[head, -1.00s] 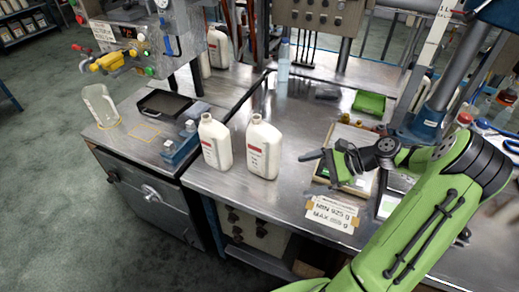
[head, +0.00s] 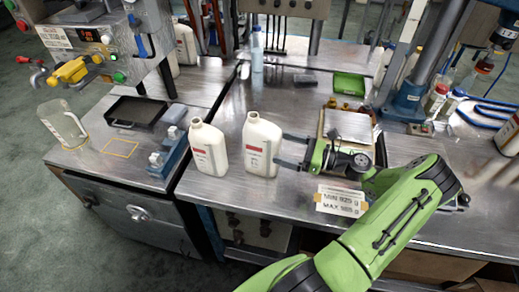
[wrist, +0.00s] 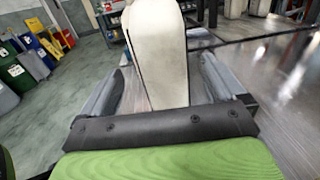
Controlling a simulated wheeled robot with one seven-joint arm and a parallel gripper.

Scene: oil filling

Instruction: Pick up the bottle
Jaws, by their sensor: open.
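Two white bottles with red-and-white labels stand upright side by side on the metal bench. The right bottle (head: 262,146) is the one my gripper (head: 281,151) has reached from the right. In the head view the finger ends lie at that bottle's right side. In the wrist view the bottle (wrist: 157,55) stands between my two open fingers (wrist: 158,88), with gaps visible on both sides. The left bottle (head: 208,150) is just beyond it, and I cannot pick it out in the wrist view.
A paper sign (head: 341,200) lies near the bench's front edge. A scale (head: 348,124) and a green tray (head: 349,86) are behind my gripper. A clear jug (head: 62,124) and a black tray (head: 138,109) sit on the left cabinet.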

